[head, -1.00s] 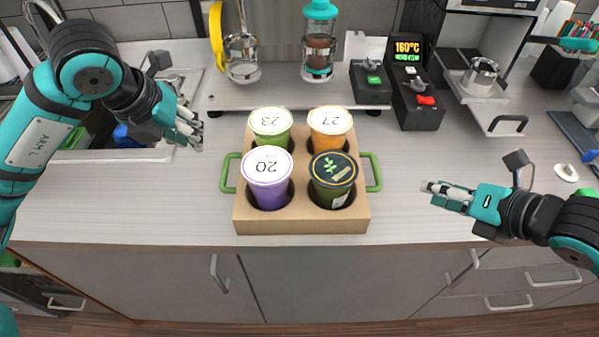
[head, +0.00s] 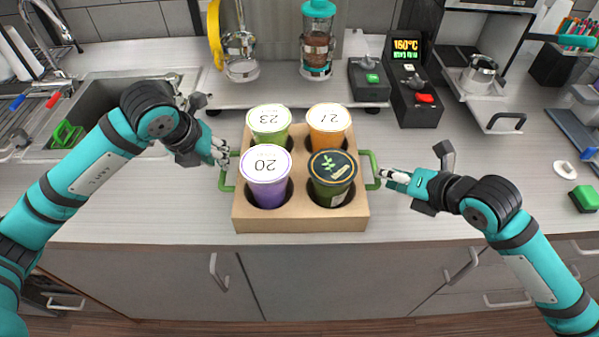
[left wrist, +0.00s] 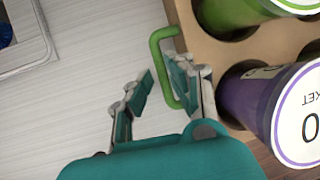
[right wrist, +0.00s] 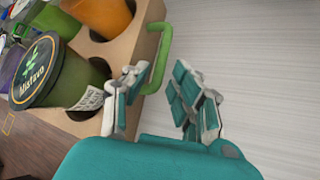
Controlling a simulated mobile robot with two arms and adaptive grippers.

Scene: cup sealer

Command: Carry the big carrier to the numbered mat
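The big carrier (head: 300,219) is a tan cardboard box holding a purple cup marked 20 (head: 266,177), a green cup marked 23 (head: 269,126), an orange cup marked 27 (head: 327,127) and a dark-lidded cup (head: 332,178). It stands on the counter with a green handle on each side. My left gripper (left wrist: 160,95) is open, with the left handle (left wrist: 160,62) between its fingers. I cannot make out a numbered mat.
A sink (head: 100,100) lies at the left. A black device showing 160°C (head: 415,95) and a small control box (head: 368,80) stand behind the carrier. A green block (head: 585,198) lies at the right. The counter's front strip is clear.

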